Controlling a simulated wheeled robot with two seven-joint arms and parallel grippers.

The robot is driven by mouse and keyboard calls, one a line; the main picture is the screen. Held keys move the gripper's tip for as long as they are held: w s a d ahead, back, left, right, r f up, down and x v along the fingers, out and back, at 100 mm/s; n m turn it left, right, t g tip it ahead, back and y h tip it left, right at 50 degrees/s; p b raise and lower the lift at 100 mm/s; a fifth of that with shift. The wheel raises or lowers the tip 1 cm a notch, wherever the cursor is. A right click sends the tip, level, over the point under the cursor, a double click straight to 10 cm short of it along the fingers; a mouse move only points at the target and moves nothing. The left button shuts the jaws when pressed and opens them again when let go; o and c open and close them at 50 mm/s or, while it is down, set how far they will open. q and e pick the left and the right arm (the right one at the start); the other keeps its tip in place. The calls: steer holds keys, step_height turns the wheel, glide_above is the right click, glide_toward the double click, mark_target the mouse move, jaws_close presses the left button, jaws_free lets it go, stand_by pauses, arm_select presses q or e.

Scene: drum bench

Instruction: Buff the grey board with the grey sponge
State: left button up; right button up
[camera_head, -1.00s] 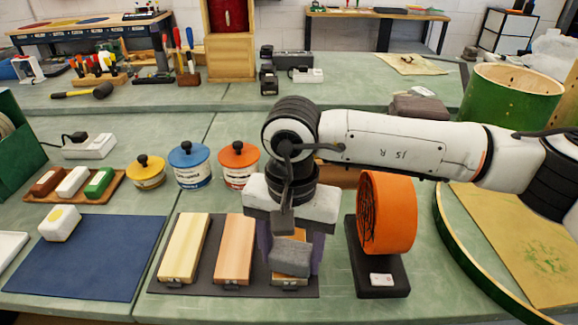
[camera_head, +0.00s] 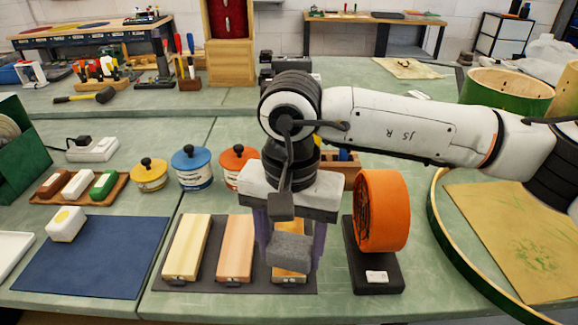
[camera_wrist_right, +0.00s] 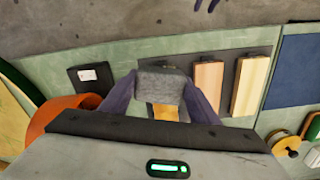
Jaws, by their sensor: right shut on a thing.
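My right gripper (camera_head: 290,248) is shut on the grey sponge (camera_head: 290,254), a rough block held between its purple fingers. The sponge also shows between the fingers in the right wrist view (camera_wrist_right: 161,84). It is over the rightmost of three wooden boards (camera_head: 290,279) and hides much of it. I cannot tell whether sponge and board touch. The pale yellow board (camera_head: 187,247) and the peach board (camera_head: 236,248) lie to the left. All three lie on a dark grey mat (camera_head: 216,283). No board surface looks grey; the mat does. My left gripper is not in view.
An orange ring (camera_head: 382,210) on a black stand (camera_head: 377,272) is close on the right. Behind are yellow (camera_head: 150,176), blue (camera_head: 192,170) and orange (camera_head: 238,168) lidded pots. A blue mat (camera_head: 92,258) with a white-and-yellow block (camera_head: 66,224) lies left.

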steer(key=shift+r+p, duration=0.6)
steer(key=shift+r, duration=1.05)
